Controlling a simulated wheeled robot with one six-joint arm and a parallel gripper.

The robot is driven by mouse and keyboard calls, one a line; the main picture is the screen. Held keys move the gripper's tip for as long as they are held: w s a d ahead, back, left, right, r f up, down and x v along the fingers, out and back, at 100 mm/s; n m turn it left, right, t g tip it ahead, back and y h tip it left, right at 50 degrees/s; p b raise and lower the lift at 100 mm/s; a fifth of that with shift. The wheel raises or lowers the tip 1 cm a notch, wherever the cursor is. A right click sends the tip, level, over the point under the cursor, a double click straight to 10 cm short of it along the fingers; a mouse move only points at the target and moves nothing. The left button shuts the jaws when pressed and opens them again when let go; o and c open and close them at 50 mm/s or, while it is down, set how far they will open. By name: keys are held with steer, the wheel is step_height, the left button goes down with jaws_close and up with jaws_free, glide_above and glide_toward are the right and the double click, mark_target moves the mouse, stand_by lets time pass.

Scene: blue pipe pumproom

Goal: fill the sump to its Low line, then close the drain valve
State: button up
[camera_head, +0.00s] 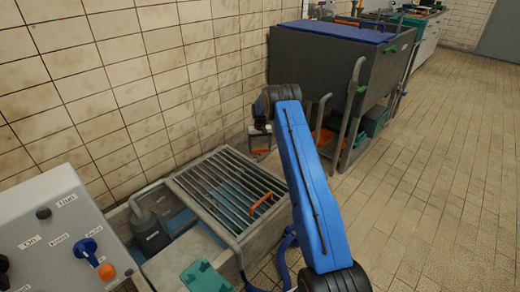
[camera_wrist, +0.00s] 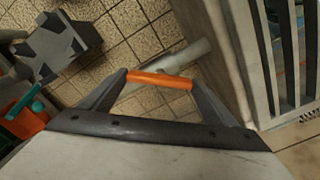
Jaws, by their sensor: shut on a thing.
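The concrete sump (camera_head: 160,270) lies at lower centre in the head view, mostly under a slatted metal grate (camera_head: 215,185). Blue shows through the slats; I cannot make out the water level or a Low line. My gripper (camera_head: 262,146) is beyond the grate's far end, low by the wall. In the wrist view my gripper (camera_wrist: 160,79) is shut on an orange bar (camera_wrist: 160,80) spanning its fingertips. A grey pipe (camera_wrist: 185,57) runs just behind the bar. Whether the bar is the drain valve's lever I cannot tell. The sump's side and grate show at right.
A dark pump (camera_head: 150,235) sits in the sump's open part. A big grey tank (camera_head: 335,70) on legs stands beyond my gripper. The tiled floor (camera_head: 440,170) at right is clear.

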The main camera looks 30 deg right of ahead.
steer(key=n, duration=0.4)
steer(key=shift+n, duration=1.8)
steer(key=o, duration=1)
steer(key=shift+o, duration=0.2)
step_height(320, 180, up, 18)
steer(key=shift+f, duration=0.25)
